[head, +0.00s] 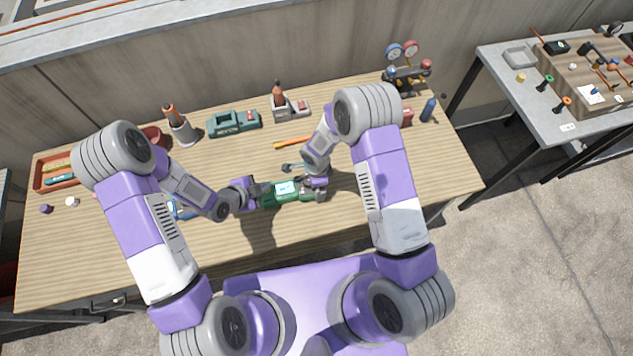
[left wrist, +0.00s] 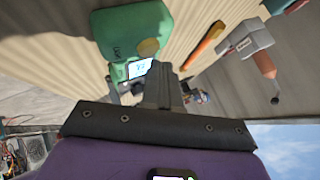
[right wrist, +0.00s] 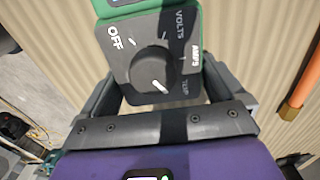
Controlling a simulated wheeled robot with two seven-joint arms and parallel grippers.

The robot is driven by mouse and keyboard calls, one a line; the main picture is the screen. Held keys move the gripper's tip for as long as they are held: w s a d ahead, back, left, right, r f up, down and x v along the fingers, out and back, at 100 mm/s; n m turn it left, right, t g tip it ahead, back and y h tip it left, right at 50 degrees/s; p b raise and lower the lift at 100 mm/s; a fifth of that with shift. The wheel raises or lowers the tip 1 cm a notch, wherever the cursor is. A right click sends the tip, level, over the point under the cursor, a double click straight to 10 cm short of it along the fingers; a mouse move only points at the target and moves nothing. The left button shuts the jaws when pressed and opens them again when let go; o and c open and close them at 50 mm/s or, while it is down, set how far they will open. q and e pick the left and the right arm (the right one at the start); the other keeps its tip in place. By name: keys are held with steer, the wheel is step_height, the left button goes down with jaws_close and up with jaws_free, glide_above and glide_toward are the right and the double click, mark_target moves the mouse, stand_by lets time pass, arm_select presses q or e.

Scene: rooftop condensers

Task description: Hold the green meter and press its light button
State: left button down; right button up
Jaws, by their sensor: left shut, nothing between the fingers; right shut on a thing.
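The green meter (head: 280,197) is held above the middle of the wooden table, its pale screen (head: 286,187) lit. In the right wrist view its dark dial face (right wrist: 130,55) shows OFF, VOLTS, AMPS and TEMP around a knob. My right gripper (head: 318,190) is shut on the dial end, one finger on each side. My left gripper (head: 258,189) is shut and empty at the meter's other end. In the left wrist view its fingertips (left wrist: 162,72) are close to the lit screen and a round yellow button (left wrist: 148,47) on the green body (left wrist: 125,22); contact cannot be told.
The wooden table (head: 400,170) holds a teal tool (head: 235,123), an iron in a stand (head: 280,100), an orange-handled tool (head: 293,142) and gauges (head: 405,70) along the back. A red tray (head: 55,170) is at the left. The front right is mostly clear.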

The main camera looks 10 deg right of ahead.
arm_select(q)
steer(key=shift+f, duration=0.1)
stand_by(0.6)
steer(key=shift+f, duration=0.35)
stand_by(0.5)
steer(key=shift+r, duration=0.45)
steer(key=shift+r, duration=0.1)
steer(key=shift+r, duration=2.9)
